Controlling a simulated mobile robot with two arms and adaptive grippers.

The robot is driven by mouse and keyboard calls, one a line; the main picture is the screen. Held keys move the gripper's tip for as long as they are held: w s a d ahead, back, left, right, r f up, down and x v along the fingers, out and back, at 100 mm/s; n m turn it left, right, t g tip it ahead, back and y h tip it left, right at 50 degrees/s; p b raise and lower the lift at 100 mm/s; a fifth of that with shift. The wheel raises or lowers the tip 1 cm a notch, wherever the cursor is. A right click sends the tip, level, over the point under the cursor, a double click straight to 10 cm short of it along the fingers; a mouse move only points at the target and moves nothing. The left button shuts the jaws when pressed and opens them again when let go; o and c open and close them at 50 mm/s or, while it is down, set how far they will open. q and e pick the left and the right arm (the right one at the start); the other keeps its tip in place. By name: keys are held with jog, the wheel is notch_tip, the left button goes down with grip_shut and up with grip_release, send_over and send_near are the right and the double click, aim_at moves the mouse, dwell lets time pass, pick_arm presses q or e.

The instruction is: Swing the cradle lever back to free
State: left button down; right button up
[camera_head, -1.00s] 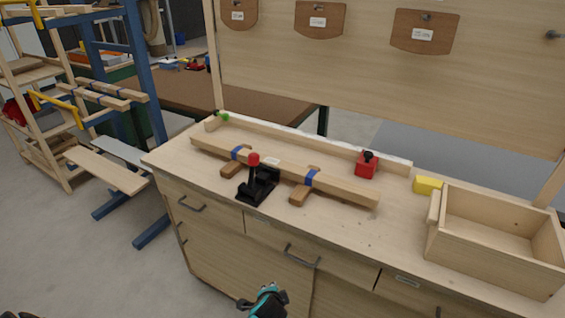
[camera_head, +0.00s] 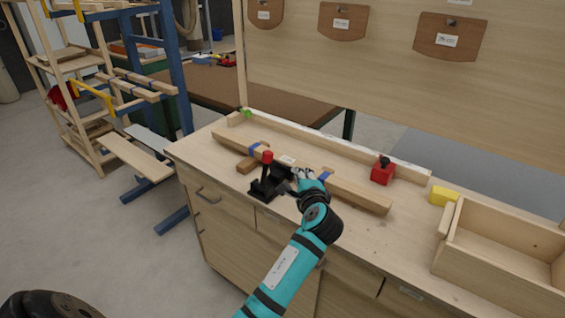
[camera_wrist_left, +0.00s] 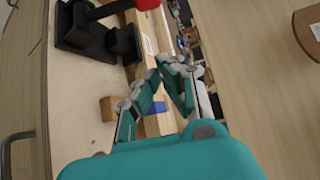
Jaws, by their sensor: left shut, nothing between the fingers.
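The black cradle clamp (camera_head: 263,190) stands at the front of the bench. Its lever, with a red knob (camera_head: 267,157), points up. A long wooden bar (camera_head: 350,190) with blue bands lies on wooden blocks just behind the clamp. My left gripper (camera_head: 296,176) is shut and empty, just right of the clamp and over the bar. The left wrist view shows the clamp (camera_wrist_left: 85,38) at upper left, its red knob (camera_wrist_left: 147,4) cut by the top edge, and the shut fingertips (camera_wrist_left: 168,66) near the bar, apart from the knob. My right gripper is out of view.
A red block with a black knob (camera_head: 383,172), a yellow block (camera_head: 444,196) and an open wooden box (camera_head: 480,270) are to the right. A wooden rail (camera_head: 330,145) runs along the back of the bench. The front right bench top is fairly clear.

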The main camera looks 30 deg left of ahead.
aim_at(265, 170)
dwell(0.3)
pick_arm(q)
jog(key=w+a+f+p, duration=0.1)
jog(key=w+a+p, duration=0.2)
jog(key=a, duration=0.5)
jog(key=shift+w+a, duration=0.2)
jog(key=shift+w, duration=0.4)
jog(key=shift+f, duration=0.1)
jog(key=shift+a, duration=0.15)
